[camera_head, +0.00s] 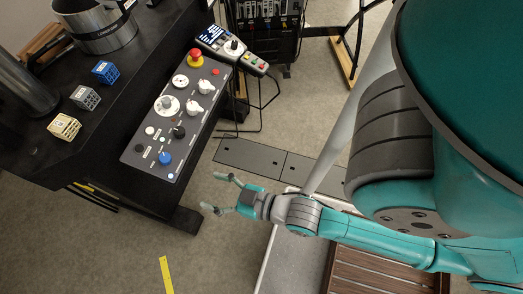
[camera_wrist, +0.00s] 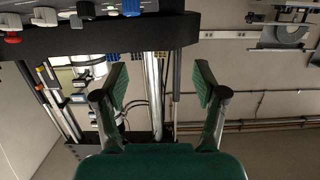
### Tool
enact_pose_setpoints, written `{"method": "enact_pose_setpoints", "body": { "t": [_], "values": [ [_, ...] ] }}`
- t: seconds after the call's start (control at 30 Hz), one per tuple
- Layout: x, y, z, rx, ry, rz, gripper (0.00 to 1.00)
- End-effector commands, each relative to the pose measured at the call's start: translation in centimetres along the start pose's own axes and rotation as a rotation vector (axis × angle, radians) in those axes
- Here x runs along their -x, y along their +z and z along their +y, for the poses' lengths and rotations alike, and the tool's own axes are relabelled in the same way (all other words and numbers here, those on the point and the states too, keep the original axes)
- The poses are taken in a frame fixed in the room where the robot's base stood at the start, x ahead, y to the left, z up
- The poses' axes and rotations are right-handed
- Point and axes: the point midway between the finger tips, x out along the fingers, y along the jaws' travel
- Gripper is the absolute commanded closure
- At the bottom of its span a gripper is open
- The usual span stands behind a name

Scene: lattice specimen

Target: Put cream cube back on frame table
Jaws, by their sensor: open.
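The cream lattice cube (camera_head: 64,127) sits on the black table (camera_head: 110,130), near its left front edge in the head view. A grey lattice cube (camera_head: 85,97) and a blue lattice cube (camera_head: 105,71) stand in a row behind it, apart from each other. My gripper (camera_head: 213,192) is open and empty, off the table's right front corner and well away from the cubes. In the wrist view my gripper (camera_wrist: 161,85) also shows spread fingers with nothing between them. I cannot make out the cream cube clearly in that view.
A control panel (camera_head: 150,132) with knobs and a red button lies on the table, between my gripper and the cubes. A pendant (camera_head: 232,48) is behind it. A metal cylinder (camera_head: 98,28) stands at the back left. Open floor (camera_head: 110,240) lies in front.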

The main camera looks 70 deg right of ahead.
Motion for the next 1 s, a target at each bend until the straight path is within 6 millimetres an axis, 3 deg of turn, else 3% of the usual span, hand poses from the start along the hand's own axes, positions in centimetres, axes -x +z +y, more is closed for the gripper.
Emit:
{"method": "enact_pose_setpoints", "body": {
  "t": [0.03, 0.2, 0.43, 0.6, 1.0],
  "values": [
    [2.0, 0.6, 0.0, 0.000, -0.001, -0.020, 0.29],
    [7.7, 1.1, -0.1, 0.002, -0.002, -0.057, 0.29],
    [13.1, 0.6, -0.1, 0.003, -0.005, -0.092, 0.29],
    [14.6, 0.3, -0.1, 0.004, -0.006, -0.100, 0.29],
    [14.7, 0.3, -0.1, 0.004, -0.006, -0.100, 0.29]
  ]
}}
